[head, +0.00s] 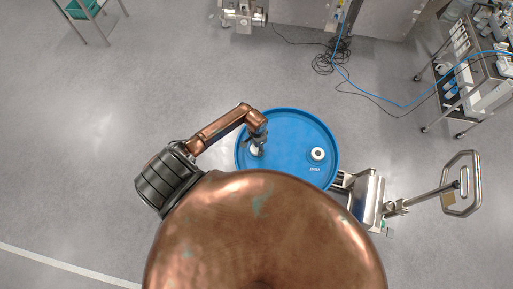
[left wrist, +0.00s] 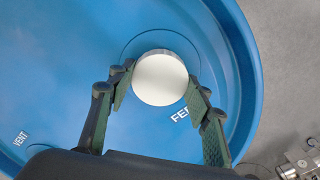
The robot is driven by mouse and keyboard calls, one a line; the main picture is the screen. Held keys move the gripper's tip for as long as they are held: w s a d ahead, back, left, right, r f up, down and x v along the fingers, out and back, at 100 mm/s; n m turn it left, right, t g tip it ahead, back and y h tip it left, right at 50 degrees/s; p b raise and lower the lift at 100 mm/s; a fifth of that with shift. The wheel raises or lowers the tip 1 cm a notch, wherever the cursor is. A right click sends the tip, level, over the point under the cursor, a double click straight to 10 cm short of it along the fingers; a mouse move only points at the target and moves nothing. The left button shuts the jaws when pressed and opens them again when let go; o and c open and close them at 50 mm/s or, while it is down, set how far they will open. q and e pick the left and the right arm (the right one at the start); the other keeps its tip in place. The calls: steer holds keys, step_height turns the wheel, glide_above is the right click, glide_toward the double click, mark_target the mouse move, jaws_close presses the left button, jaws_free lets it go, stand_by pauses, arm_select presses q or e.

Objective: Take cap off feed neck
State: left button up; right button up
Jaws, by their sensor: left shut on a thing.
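A blue drum lid (head: 285,130) lies below me in the head view, with two white caps on it. My left gripper (head: 258,145) points down at the left cap (head: 256,151) and partly hides it. In the left wrist view, this round white cap (left wrist: 160,78) sits between the two green-padded fingers, beside lettering starting "FE". The fingers are shut on it. I cannot tell whether the cap is seated or raised. The other cap (head: 317,154) is on the right of the lid, with a small label below it. My right gripper is not in view.
A steel drum-handling device with a handle (head: 461,183) stands at the right of the drum. A cart with bottles (head: 470,70) is at the upper right. Cables (head: 338,55) lie on the floor behind the drum. The floor at left is clear.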

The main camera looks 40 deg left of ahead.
arm_select(q)
steer(key=shift+s, duration=0.1)
steer(key=o, duration=1.4)
steer(key=shift+c, duration=0.2)
steer(key=shift+c, duration=0.4)
steer(key=shift+c, duration=1.1)
